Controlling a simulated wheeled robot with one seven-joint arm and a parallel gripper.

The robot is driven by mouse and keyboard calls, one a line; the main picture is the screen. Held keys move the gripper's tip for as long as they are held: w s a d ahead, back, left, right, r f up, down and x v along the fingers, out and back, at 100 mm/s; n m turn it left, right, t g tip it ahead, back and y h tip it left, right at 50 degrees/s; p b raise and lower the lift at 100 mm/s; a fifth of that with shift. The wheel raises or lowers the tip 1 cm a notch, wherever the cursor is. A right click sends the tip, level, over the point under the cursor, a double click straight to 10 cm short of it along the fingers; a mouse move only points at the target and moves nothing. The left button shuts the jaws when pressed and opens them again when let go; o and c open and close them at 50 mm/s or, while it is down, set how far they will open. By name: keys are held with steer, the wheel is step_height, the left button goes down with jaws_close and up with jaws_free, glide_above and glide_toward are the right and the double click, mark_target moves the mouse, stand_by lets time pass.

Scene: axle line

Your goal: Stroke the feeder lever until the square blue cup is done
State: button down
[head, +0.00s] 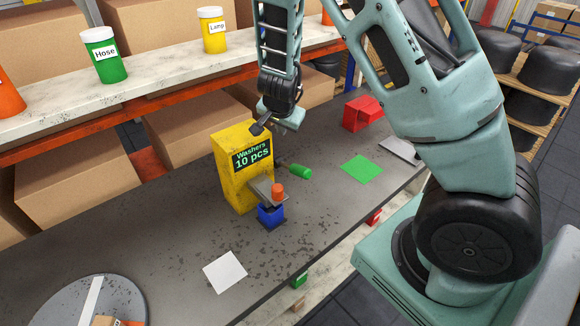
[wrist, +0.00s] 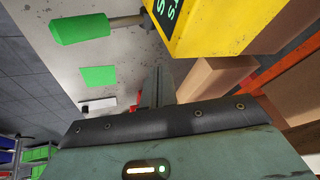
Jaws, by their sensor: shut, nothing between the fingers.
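The yellow feeder (head: 230,185), labelled "Washers 10 pcs", stands on the grey bench; it also shows in the wrist view (wrist: 215,28). The feeder lever (head: 299,171) sticks out from its right side with a green handle, which also shows in the wrist view (wrist: 85,28). The square blue cup (head: 270,217) stands at the feeder's front, below the grey chute (head: 262,189) and an orange cap-like piece (head: 278,191). I cannot see into the cup. My gripper (head: 259,127) is shut and empty near the feeder's top, apart from the lever; its fingers show in the wrist view (wrist: 157,87).
A green square (head: 362,169) and a white square (head: 225,271) lie on the bench. A red open box (head: 363,114) stands at the back right. A round grey plate (head: 90,305) is at the front left. A shelf (head: 140,88) with labelled jars runs behind.

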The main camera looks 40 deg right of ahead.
mark_target(291, 166)
steer(key=f+b, duration=0.2)
steer(key=s+f+b, duration=0.1)
steer(key=f+b, duration=0.1)
steer(key=b, duration=0.1)
steer(key=s+f+b, duration=0.1)
steer(key=f+b, duration=0.1)
steer(key=f, duration=0.1)
steer(key=shift+s, duration=0.25)
stand_by(1.6)
steer(key=shift+s+f+b, duration=0.15)
steer(key=shift+f+b, duration=0.2)
steer(key=shift+b, duration=0.25)
steer(key=shift+s+d+f+b, duration=0.1)
steer(key=shift+s+f+b, duration=0.25)
steer(key=shift+f+b, duration=0.6)
steer(key=shift+s+f+b, duration=0.3)
steer(key=shift+f+b, duration=0.55)
steer(key=shift+b, duration=0.1)
stand_by(2.3)
